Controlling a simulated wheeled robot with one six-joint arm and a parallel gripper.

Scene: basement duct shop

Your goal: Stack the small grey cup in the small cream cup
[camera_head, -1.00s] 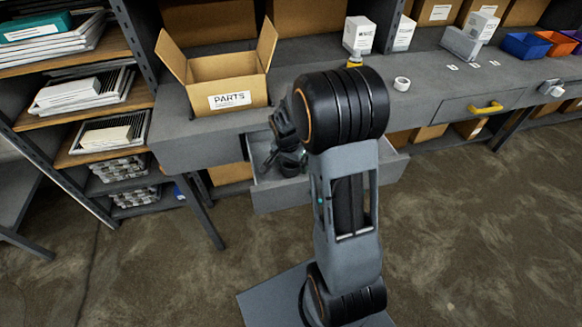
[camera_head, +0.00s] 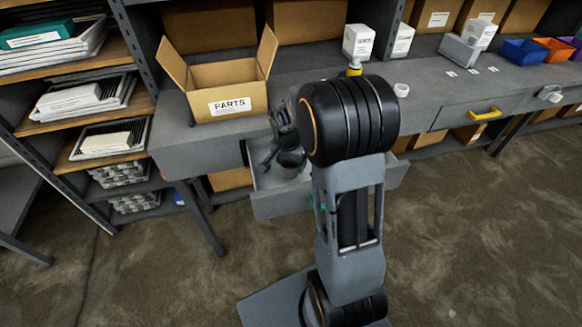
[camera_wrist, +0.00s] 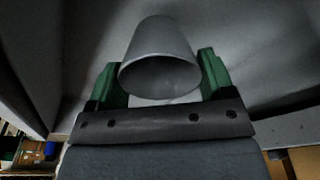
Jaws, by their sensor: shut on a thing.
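The small grey cup (camera_wrist: 160,50) is between the green fingers of my gripper (camera_wrist: 161,75) in the wrist view, its open rim towards the camera and its narrower base away. My gripper is shut on it. In the head view, my wrist is over the open grey drawer (camera_head: 275,205), and my arm hides the fingers and the cup. I cannot make out the cream cup for certain. A small round whitish piece (camera_head: 401,90) stands on the bench, too small to identify. A pale strip shows below the grey cup's rim in the wrist view.
An open PARTS box (camera_head: 230,105) stands on the bench left of my arm. White boxes (camera_head: 358,41), coloured bins (camera_head: 523,48) and a closed drawer with a yellow handle (camera_head: 484,113) are to the right. A shelf rack (camera_head: 75,120) stands at the left.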

